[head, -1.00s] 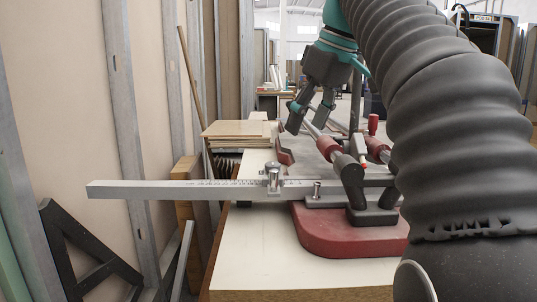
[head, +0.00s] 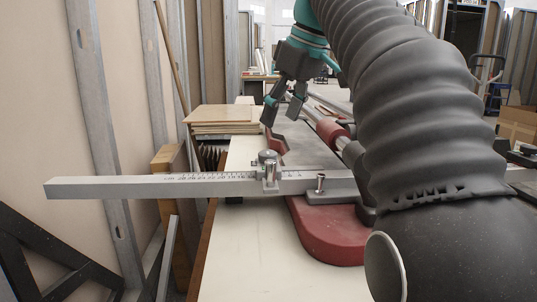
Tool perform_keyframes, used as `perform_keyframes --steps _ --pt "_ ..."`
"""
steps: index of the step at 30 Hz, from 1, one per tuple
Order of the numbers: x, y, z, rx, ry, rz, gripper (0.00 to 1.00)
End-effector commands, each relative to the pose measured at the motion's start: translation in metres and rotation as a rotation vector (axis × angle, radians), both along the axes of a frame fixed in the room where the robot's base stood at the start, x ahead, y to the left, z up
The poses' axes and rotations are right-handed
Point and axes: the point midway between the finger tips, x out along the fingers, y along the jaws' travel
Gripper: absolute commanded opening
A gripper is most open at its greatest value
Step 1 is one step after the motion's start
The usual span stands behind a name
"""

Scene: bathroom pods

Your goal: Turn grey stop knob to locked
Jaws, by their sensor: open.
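The grey stop knob (head: 267,156) sits on top of the metal stop block (head: 270,177) on a long grey ruled bar (head: 150,185). The knob is round; its lock setting cannot be read from here. My gripper (head: 281,112) hangs above and slightly right of the knob in the head view, behind it. Its two dark fingers are apart and point down, with nothing between them. It does not touch the knob.
The bar juts left past the cream bench top (head: 270,265). It joins a red-based machine (head: 330,235) partly hidden by my arm. Flat boards (head: 222,120) are stacked behind. A black triangular frame (head: 35,265) stands at lower left. The front bench top is clear.

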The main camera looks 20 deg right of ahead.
Motion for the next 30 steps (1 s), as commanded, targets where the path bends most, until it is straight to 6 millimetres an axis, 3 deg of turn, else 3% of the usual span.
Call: perform_keyframes --steps 3,12,26,27,30 --pt "0.007 0.006 -0.026 0.001 0.002 0.003 0.65" --pt "0.021 0.016 -0.065 0.001 0.001 0.003 0.65" --pt "0.026 0.019 -0.076 0.001 -0.001 0.002 0.65" --pt "0.026 0.019 -0.076 0.001 -0.001 0.002 0.63" --pt "0.026 0.019 -0.076 0.001 -0.001 0.002 0.38"
